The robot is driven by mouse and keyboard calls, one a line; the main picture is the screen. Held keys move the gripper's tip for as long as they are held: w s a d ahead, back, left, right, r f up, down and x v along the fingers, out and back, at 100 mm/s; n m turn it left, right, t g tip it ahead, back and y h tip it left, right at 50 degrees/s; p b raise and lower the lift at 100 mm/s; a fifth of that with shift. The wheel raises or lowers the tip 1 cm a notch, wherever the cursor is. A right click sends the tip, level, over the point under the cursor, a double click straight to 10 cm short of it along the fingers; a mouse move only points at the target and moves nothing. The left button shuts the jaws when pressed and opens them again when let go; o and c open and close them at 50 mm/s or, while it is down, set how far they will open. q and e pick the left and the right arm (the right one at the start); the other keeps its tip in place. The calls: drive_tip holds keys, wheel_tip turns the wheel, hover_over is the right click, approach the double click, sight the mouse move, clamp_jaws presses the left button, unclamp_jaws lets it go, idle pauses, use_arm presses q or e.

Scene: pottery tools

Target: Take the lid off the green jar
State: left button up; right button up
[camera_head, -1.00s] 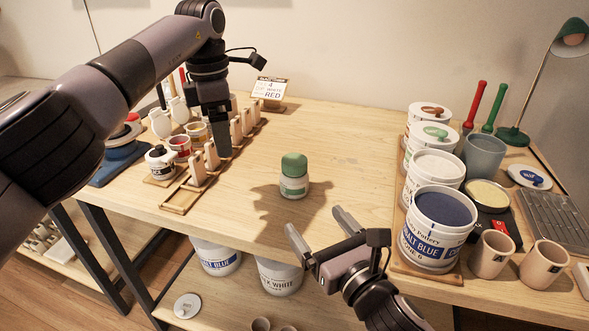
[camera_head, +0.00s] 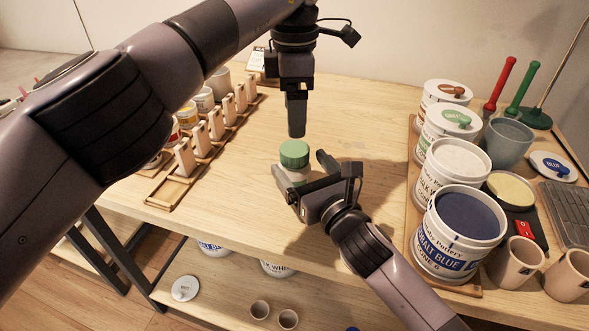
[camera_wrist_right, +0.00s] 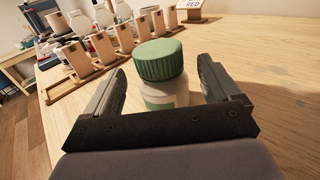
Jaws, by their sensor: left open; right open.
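The green jar has a pale body and a ribbed green lid (camera_head: 294,154) that sits on top of it. It stands upright on the wooden table. In the right wrist view the lid (camera_wrist_right: 160,60) and the pale jar body (camera_wrist_right: 166,92) are between the open fingers of my right gripper (camera_wrist_right: 163,88). In the head view my right gripper (camera_head: 300,168) is low around the jar body and hides part of it. My left gripper (camera_head: 297,115) points down just above the lid, apart from it. Its fingers are seen edge-on.
A wooden rack (camera_head: 215,135) with several upright pieces stands left of the jar, with small paint jars behind it. Large tubs, such as the cobalt blue one (camera_head: 455,235), stand at the right on a board. The tabletop between (camera_head: 370,115) is mostly clear.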

sight(294, 148)
drive_tip(key=shift+w+a, duration=0.3)
drive_tip(key=shift+w, duration=0.3)
drive_tip(key=c, duration=1.7)
use_arm(q)
drive_tip(key=n, duration=0.4)
drive_tip(key=shift+n, duration=0.3)
drive_tip(key=shift+f, duration=4)
drive_tip(key=shift+c, duration=0.3)
drive_tip(key=c, duration=1)
drive_tip(key=shift+n, duration=1.3)
